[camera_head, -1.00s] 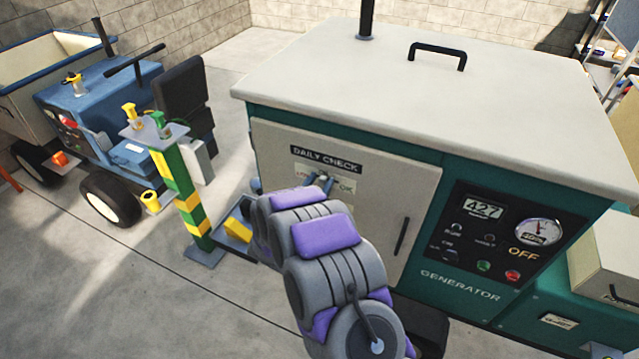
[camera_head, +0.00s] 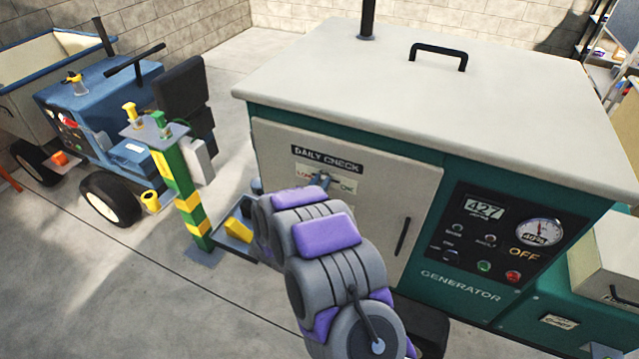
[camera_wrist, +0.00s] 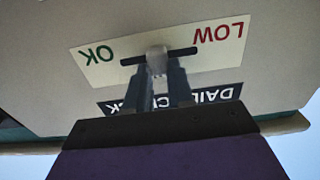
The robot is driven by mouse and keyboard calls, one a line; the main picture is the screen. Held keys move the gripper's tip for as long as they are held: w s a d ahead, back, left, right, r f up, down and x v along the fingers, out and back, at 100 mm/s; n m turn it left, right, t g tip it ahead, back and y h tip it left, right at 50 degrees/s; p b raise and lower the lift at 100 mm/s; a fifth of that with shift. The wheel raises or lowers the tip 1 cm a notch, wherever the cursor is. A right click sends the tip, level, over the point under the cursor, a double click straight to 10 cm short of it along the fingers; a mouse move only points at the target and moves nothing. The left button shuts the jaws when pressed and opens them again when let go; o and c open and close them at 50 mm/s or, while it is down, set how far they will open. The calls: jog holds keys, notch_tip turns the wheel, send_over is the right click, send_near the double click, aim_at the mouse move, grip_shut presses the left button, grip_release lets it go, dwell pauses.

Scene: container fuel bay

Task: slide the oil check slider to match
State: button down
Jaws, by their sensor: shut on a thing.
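The oil check slider is a pale knob (camera_wrist: 156,60) in a short black slot (camera_wrist: 184,52) on a cream label plate (camera_wrist: 108,68). The wrist view shows the plate upside down, with green OK on the left and red LOW on the right. The knob sits near the middle of the slot, a little toward OK. My gripper (camera_wrist: 158,72) is shut on the knob, its fingers hiding part of it. In the head view my gripper (camera_head: 321,181) is at the plate under the DAILY CHECK sign (camera_head: 327,159), and the knob is hidden.
The plate is on the beige door (camera_head: 375,225) of the green generator (camera_head: 470,275), which has a black door handle (camera_head: 402,237) and a gauge panel (camera_head: 500,236). A green and yellow post (camera_head: 188,200) and a blue vehicle (camera_head: 95,115) stand left.

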aim_at(337, 179)
jog(key=shift+s+d+r, duration=0.1)
jog(key=shift+s+d, duration=0.2)
jog(key=shift+d, duration=0.6)
jog(key=shift+s+d, duration=0.3)
jog(key=shift+d, duration=0.6)
jog(key=c, duration=1)
grip_release()
jog(key=shift+d, duration=0.15)
jog(key=shift+o, duration=0.2)
jog(key=shift+s+a, duration=0.4)
jog(key=shift+s, duration=0.15)
jog(key=p+v, duration=0.2)
jog(key=v, duration=1.4)
jog(key=shift+s+d, duration=0.1)
